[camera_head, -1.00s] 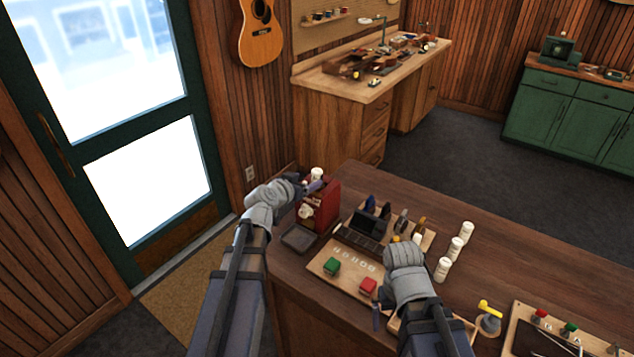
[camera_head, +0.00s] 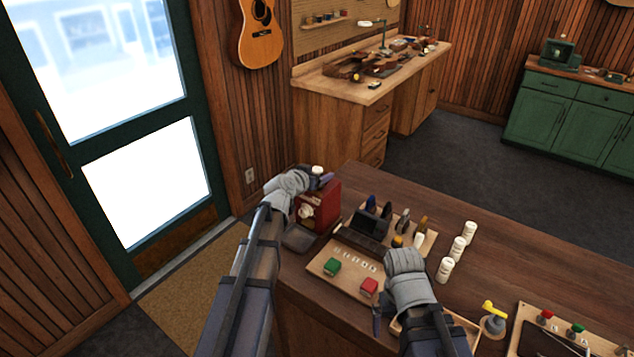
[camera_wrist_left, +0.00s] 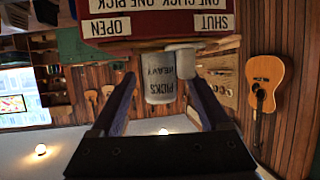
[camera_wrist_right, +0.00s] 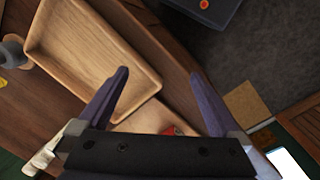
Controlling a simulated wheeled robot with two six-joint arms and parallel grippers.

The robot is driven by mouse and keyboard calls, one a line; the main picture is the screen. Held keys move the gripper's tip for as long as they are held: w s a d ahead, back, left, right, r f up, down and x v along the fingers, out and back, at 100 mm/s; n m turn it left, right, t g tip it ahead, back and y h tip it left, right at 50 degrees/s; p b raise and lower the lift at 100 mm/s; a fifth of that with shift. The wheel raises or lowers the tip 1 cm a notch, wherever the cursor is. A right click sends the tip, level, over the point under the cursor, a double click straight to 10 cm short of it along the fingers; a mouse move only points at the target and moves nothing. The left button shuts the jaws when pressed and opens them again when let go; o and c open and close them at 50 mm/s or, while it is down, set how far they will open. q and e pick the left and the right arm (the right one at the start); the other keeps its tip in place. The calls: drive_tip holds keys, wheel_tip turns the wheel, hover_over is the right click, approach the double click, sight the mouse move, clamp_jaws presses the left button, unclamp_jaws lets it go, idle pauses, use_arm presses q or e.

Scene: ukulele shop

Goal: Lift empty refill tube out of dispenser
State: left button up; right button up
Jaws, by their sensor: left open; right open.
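The red dispenser (camera_head: 322,207) stands at the far left end of the counter; its labelled edge (camera_wrist_left: 150,25) shows upside down in the left wrist view. A white tube marked PICKS HEAVY (camera_wrist_left: 159,80) sticks out of its top; its white end (camera_head: 318,170) shows in the head view. A second white round part (camera_wrist_left: 182,62) is beside it, partly overlapping. My left gripper (camera_head: 318,180) is open at the tube, with a finger on either side in the left wrist view (camera_wrist_left: 160,82). I cannot tell whether they touch. My right gripper (camera_wrist_right: 160,85) is open and empty.
Three white bottles (camera_head: 458,248) stand right of the tool rack (camera_head: 372,225). A wooden board (camera_head: 345,265) with green and red blocks lies in front. My right gripper is above a shallow wooden tray (camera_wrist_right: 48,35). A grey pad (camera_head: 299,238) lies before the dispenser.

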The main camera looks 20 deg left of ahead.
use_arm(q)
clamp_jaws()
idle(0.5)
drive_tip(key=shift+r, duration=0.15)
use_arm(e)
drive_tip(key=shift+r, duration=0.15)
use_arm(q)
wheel_tip(320, 180, up, 10)
drive_tip(key=p, duration=1)
use_arm(e)
wheel_tip(320, 180, up, 10)
